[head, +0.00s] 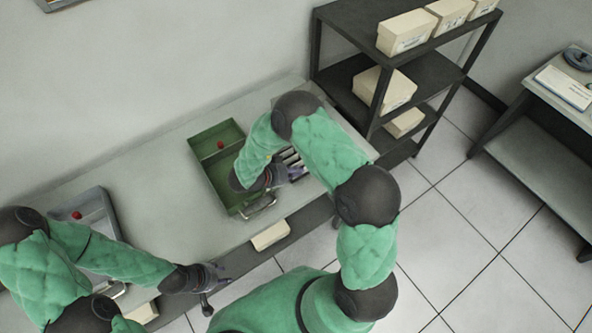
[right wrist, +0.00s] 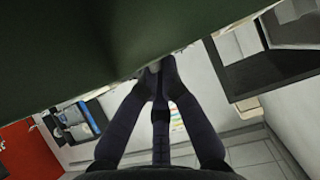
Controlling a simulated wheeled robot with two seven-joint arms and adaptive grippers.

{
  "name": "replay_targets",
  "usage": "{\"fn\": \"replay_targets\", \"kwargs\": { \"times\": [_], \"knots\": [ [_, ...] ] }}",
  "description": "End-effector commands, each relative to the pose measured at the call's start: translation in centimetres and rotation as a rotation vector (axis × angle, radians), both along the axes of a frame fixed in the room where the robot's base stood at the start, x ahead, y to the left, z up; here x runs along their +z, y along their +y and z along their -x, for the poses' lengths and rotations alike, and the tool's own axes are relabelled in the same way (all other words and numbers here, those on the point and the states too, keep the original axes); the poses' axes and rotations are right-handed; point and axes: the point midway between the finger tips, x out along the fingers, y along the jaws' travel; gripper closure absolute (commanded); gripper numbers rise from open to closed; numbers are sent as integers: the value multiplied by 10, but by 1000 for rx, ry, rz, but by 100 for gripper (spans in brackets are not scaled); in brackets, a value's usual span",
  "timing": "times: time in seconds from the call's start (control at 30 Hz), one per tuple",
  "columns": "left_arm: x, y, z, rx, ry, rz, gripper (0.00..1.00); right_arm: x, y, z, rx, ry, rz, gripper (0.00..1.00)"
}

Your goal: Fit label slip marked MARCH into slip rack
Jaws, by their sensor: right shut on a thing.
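The slip rack seems to be the row of pale and dark bars (head: 290,158) on the table, partly covered by my right arm. My right gripper (head: 297,172) is beside these bars, its fingers pointing right. In the right wrist view its fingers (right wrist: 158,68) are shut on a small pale thing (right wrist: 154,66), just below a large dark green surface (right wrist: 80,45). No MARCH marking is readable, so I cannot tell whether this is the slip. My left gripper (head: 217,279) is out past the table's front edge, with nothing visible in it; its jaw opening is unclear.
A green tray (head: 201,170) with a red knob-like spot (head: 220,144) stands left of my right gripper. A grey tray (head: 108,207) is at the left. A dark shelf (head: 345,15) with pale boxes (head: 407,33) stands at the back right.

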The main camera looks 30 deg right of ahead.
Motion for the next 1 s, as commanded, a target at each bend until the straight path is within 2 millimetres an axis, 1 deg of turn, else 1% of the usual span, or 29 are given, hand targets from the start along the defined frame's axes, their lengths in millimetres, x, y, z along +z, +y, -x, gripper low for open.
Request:
{"fn": "replay_targets", "kwargs": {
  "times": [0.1,0.2,0.23,0.53,0.67,0.77,1.0],
  "knots": [
    [0,0,0,0,0,0,60,0,0,0,0,0,0,100],
    [0,0,0,0,0,0,60,0,0,0,0,0,0,69],
    [0,0,0,0,0,0,60,0,0,0,0,0,0,67],
    [0,0,0,0,0,0,60,1,0,0,1,-1,0,67],
    [0,0,0,0,0,0,60,5,6,-1,2,-2,0,67],
    [0,0,0,0,0,0,60,12,17,0,4,-4,0,67],
    [0,0,0,0,0,0,60,39,57,2,4,-4,0,67]
  ]
}}
